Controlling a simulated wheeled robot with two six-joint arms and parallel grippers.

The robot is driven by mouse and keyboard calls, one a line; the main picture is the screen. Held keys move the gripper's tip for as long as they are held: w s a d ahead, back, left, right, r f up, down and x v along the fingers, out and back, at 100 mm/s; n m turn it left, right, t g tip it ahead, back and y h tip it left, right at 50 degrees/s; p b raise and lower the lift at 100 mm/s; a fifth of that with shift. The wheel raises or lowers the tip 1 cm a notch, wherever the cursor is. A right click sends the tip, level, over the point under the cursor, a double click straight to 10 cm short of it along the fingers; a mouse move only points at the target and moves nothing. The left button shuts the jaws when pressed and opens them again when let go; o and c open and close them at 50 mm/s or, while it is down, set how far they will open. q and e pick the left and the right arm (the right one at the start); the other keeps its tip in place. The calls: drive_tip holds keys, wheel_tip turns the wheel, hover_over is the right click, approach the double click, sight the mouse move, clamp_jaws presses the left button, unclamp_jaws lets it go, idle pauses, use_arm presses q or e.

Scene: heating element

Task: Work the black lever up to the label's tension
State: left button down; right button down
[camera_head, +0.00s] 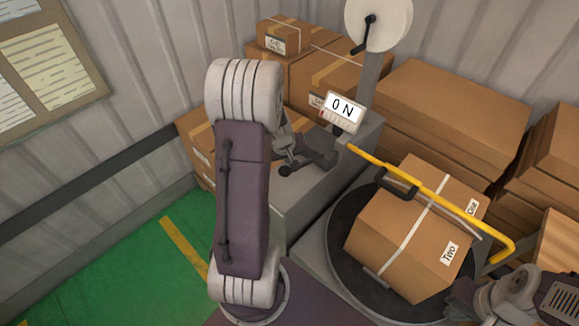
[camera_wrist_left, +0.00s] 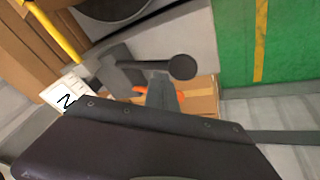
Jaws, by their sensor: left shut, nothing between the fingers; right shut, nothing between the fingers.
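The black lever (camera_head: 308,164) with a round knob sticks out from the grey strapping machine (camera_head: 335,190). In the left wrist view the lever's knob (camera_wrist_left: 182,67) is just beyond my left gripper (camera_wrist_left: 163,92), which is shut and empty; I cannot tell whether they touch. In the head view the left gripper is mostly hidden behind my arm. The white display (camera_head: 343,111) above the lever reads 0 N. The strapped box (camera_head: 400,235) sits tilted on the dark turntable (camera_head: 345,215), with labels including "Two" (camera_head: 450,252). My right gripper (camera_head: 470,302) is shut and empty at bottom right.
A yellow bar (camera_head: 440,200) with a black handle (camera_head: 397,184) crosses over the box. A white reel (camera_head: 378,22) with a black crank stands above the machine. Stacked cartons (camera_head: 450,100) fill the back. Green floor (camera_head: 130,255) lies clear at left.

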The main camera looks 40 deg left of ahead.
sight(288, 169)
use_arm(q)
drive_tip(key=shift+s+f+b, duration=0.4)
drive_tip(key=shift+f+b, duration=0.6)
drive_tip(key=shift+b, duration=0.3)
drive_tip(key=shift+s+f+b, duration=0.4)
drive_tip(key=shift+f+b, duration=0.65)
drive_tip(key=shift+b, duration=0.2)
drive_tip(key=shift+s+f+b, duration=0.4)
drive_tip(key=shift+f+b, duration=0.6)
drive_tip(key=shift+b, duration=0.3)
idle(2.6)
idle(0.5)
drive_tip(key=r+p, duration=0.1)
drive_tip(key=w+r+p, duration=0.1)
drive_tip(key=r+p, duration=0.2)
drive_tip(key=p, duration=0.1)
drive_tip(key=w+r+p, duration=0.1)
drive_tip(key=r+p, duration=0.1)
drive_tip(key=shift+w+r+p, duration=0.15)
drive_tip(key=shift+r+p, duration=0.1)
drive_tip(key=shift+p, duration=0.05)
drive_tip(key=shift+w+r+p, duration=0.1)
drive_tip(key=shift+r+p, duration=0.45)
drive_tip(key=shift+r, duration=0.05)
drive_tip(key=shift+f, duration=0.1)
